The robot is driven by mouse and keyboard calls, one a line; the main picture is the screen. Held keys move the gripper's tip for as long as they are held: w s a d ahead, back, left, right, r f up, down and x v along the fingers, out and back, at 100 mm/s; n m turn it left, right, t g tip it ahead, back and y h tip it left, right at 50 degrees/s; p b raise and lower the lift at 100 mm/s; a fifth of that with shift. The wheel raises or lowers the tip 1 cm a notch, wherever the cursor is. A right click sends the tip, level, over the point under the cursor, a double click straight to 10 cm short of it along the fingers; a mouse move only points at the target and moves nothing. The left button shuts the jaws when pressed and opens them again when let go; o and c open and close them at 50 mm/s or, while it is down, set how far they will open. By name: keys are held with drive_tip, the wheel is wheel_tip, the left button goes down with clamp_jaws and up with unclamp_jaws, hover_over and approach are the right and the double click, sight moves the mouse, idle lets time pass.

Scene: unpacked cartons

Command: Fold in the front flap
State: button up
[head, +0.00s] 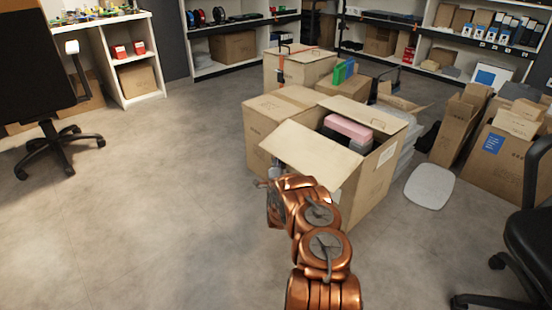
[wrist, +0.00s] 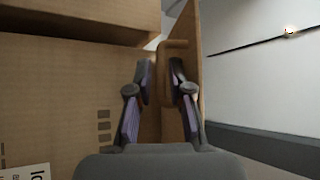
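The open carton (head: 375,175) stands in the middle right of the head view. Its broad near-left flap (head: 312,150) is up and tilts outward over the opening's edge; another flap (head: 380,112) is raised at the back right. My gripper (head: 263,184) is just below and left of the near-left flap's lower corner, partly hidden by my arm. In the wrist view my gripper (wrist: 162,68) has its fingers apart, with a narrow cardboard edge (wrist: 172,110) showing between them. Whether either finger touches it, I cannot tell.
A pink-topped item (head: 348,128) lies in the carton. A closed carton (head: 270,120) adjoins it at the back left. More cartons (head: 300,66) stand behind, and a pale lid-like piece (head: 430,187) lies at the right. An office chair (head: 515,240) is at the far right. The floor (head: 140,210) at left is clear.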

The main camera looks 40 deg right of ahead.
drive_tip(key=shift+w+d+r, duration=0.15)
drive_tip(key=shift+w+d, duration=0.05)
drive_tip(key=shift+w, duration=0.1)
clamp_jaws()
idle(0.4)
